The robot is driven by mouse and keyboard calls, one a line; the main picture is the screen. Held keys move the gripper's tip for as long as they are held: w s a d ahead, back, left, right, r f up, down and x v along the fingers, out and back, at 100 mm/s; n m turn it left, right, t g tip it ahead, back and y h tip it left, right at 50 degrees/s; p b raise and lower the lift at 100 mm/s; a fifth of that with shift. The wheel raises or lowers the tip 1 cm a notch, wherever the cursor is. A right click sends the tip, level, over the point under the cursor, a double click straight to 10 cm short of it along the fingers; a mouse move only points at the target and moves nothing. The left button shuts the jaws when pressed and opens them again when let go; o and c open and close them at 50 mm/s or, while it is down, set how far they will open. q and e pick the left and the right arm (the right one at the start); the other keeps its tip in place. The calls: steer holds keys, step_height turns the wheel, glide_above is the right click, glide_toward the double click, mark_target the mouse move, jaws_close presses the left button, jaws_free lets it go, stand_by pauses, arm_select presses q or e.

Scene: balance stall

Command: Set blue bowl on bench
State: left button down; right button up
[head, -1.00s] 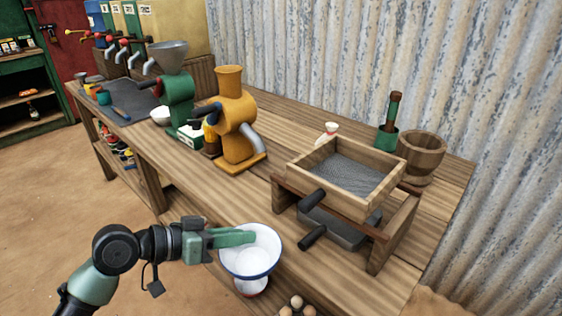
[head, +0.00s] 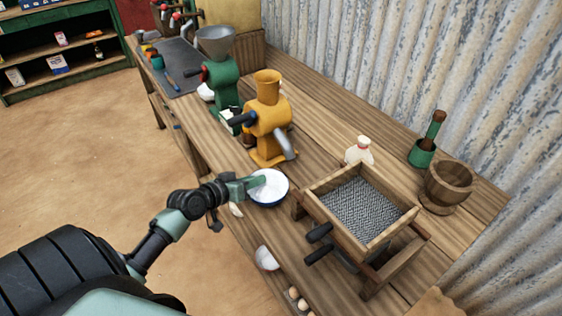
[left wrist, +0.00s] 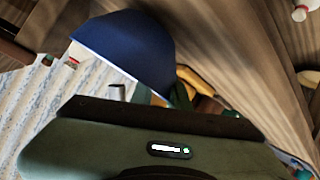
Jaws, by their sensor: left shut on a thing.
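The blue bowl (head: 269,194), white inside with a blue outside, is at the front edge of the wooden bench (head: 232,165), in front of the yellow mill. My left gripper (head: 254,186) is shut on its left rim. In the left wrist view the bowl's blue outside (left wrist: 135,45) shows close beyond the gripper body (left wrist: 150,135). I cannot tell whether the bowl's base touches the bench top. My right gripper is not in view.
A yellow mill (head: 267,125) and green mill (head: 222,85) stand behind the bowl. A wooden sieve box (head: 400,236) on a stand is close to its right. Another bowl (head: 266,258) sits lower, near the eggs (head: 297,297).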

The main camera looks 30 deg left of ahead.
arm_select(q)
steer(key=w, duration=0.4)
steer(key=w+d+p, duration=0.1)
steer(key=w, duration=0.6)
steer(key=shift+d+r, duration=0.1)
steer(key=shift+d, duration=0.25)
steer(key=shift+s+f, duration=0.15)
steer(key=shift+f, duration=0.75)
steer(key=shift+s, duration=0.1)
